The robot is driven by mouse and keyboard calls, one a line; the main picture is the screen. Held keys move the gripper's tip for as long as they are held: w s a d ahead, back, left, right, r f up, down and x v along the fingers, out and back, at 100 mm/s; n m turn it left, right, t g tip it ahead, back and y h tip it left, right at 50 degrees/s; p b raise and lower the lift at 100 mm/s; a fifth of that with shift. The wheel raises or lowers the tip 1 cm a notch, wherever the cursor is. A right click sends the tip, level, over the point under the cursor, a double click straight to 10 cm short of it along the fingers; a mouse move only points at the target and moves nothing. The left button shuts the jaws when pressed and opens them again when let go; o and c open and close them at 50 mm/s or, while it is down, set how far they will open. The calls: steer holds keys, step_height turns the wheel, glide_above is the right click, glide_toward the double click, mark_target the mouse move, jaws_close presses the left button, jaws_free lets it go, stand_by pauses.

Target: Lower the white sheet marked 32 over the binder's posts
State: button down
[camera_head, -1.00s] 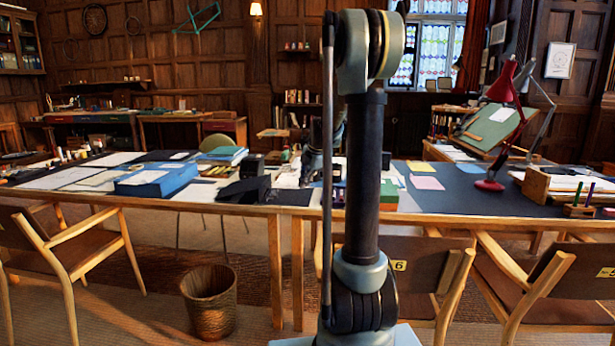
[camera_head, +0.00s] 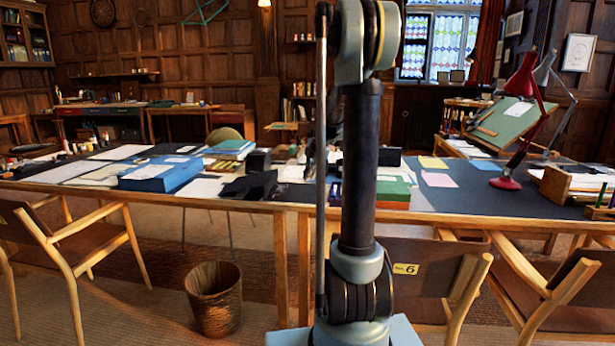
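My gripper is not clearly in view; my upright arm hides the middle of the long table (camera_head: 470,208) behind it. A large blue binder or box (camera_head: 152,180) lies on the table's left half. Its posts cannot be made out. White sheets (camera_head: 203,188) lie beside it on the right, and others (camera_head: 98,173) lie to its left. I cannot read a 32 on any of them, so the marked sheet cannot be picked out.
A red lamp (camera_head: 508,183) stands on the right half, near a yellow (camera_head: 432,162) and a pink sheet (camera_head: 438,180). A green box (camera_head: 393,190) lies beside my arm. Wooden chairs (camera_head: 85,250) and a wastebasket (camera_head: 215,300) crowd the near floor.

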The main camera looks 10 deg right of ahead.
steer(key=shift+f, duration=2.8)
steer(key=shift+s, duration=0.2)
steer(key=c, duration=1.7)
jaws_free()
steer(key=v, duration=1.2)
